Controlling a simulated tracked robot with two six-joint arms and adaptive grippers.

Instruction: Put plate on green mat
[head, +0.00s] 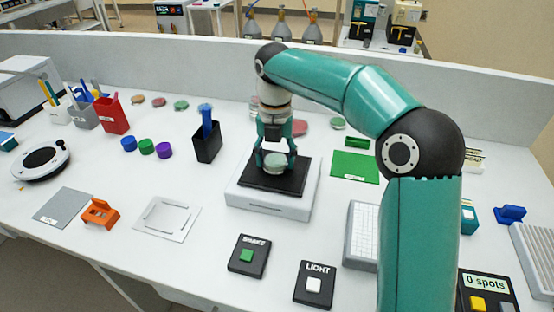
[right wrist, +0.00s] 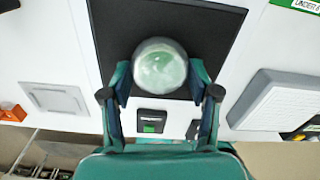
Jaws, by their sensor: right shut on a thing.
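The plate is a small round clear dish with pale green contents (head: 274,163). It is at the black top (head: 290,180) of a white box-shaped device (head: 268,202) in the middle of the table. My right gripper (head: 275,158) points down and is shut on the plate. The right wrist view shows the plate (right wrist: 160,68) between the two fingers (right wrist: 160,78), over the black top. I cannot tell whether it touches that top. The green mat (head: 355,164) lies flat and bare to the right of the device. My left gripper is not in view.
A black holder (head: 207,148) with a blue item stands left of the device. A small green block (head: 357,142) lies behind the mat. A white keypad-like block (head: 361,238) is in front of the mat. Several coloured discs lie along the back. My right arm hides some table.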

